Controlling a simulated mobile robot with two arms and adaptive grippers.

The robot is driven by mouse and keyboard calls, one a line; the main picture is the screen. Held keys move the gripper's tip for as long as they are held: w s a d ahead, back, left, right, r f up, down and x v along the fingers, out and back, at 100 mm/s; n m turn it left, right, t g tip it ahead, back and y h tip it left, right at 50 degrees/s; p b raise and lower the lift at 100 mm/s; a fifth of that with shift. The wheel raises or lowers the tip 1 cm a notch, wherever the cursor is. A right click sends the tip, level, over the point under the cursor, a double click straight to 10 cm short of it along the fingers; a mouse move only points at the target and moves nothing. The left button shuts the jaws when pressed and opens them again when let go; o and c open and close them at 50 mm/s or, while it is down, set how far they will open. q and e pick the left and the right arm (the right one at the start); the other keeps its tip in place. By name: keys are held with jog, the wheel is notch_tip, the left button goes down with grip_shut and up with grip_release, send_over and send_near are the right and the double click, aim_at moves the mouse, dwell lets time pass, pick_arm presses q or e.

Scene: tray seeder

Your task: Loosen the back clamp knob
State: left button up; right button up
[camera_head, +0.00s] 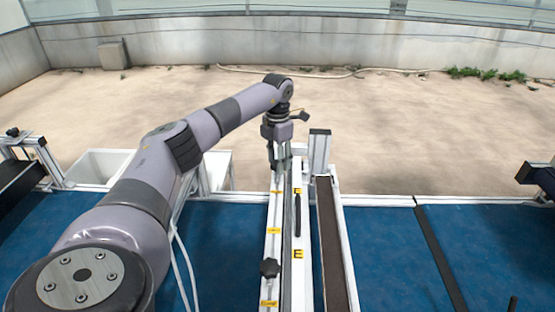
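My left arm reaches forward, and its gripper (279,166) points down over the far end of the white rail (273,235). The fingers are small and partly merge with the rail, so I cannot tell whether they are open or shut. A black star-shaped clamp knob (270,268) sits on the near part of the rail, well apart from the gripper. I cannot make out the back clamp knob; the gripper covers the far end of the rail.
A brown belt (333,245) in a white frame runs right of the rail, with an upright post (318,152) at its far end. Blue surfaces (385,250) lie on both sides. White bins (100,163) stand at the left. Bare sandy floor (420,130) lies beyond.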

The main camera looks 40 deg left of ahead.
pick_arm(q)
jog(key=shift+o, duration=1.1)
notch_tip(320, 180, up, 12)
jog(key=shift+f, duration=0.1)
